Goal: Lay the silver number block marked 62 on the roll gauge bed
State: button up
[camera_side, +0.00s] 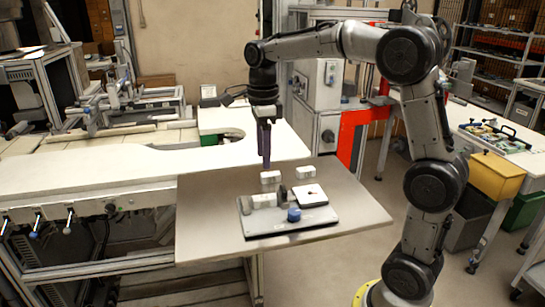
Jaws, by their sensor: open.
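A small pale silver block (270,178) sits on the brown table board, just behind a grey plate that looks like the roll gauge bed (290,228). Its marking is too small to read, so I cannot tell if it is 62. My gripper (266,166) points straight down right above this block, its fingertips close to the block's top. The gap between the fingers is hard to see from this side; my gripper is open. Whether the fingers touch the block cannot be told. The block appears to rest on the board.
On the grey plate are a low pale block row (262,201), a blue knob (294,215), a small dark upright part and a white square piece (310,195). The brown board (205,225) is bare to the left. A white workbench (90,180) adjoins it.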

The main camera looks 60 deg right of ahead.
jog(key=s+a+f+n+t, duration=0.1)
jog(key=s+a+n, duration=0.3)
jog(key=s+n, duration=0.6)
jog(key=s+a+f+n+t, duration=0.1)
jog(key=s+a+n+t, duration=0.3)
jog(key=s+n, duration=0.6)
jog(key=n, duration=0.7)
jog(key=shift+s+a+f+t, duration=0.25)
jog(key=shift+a+f+t, duration=0.05)
jog(key=shift+f, duration=0.1)
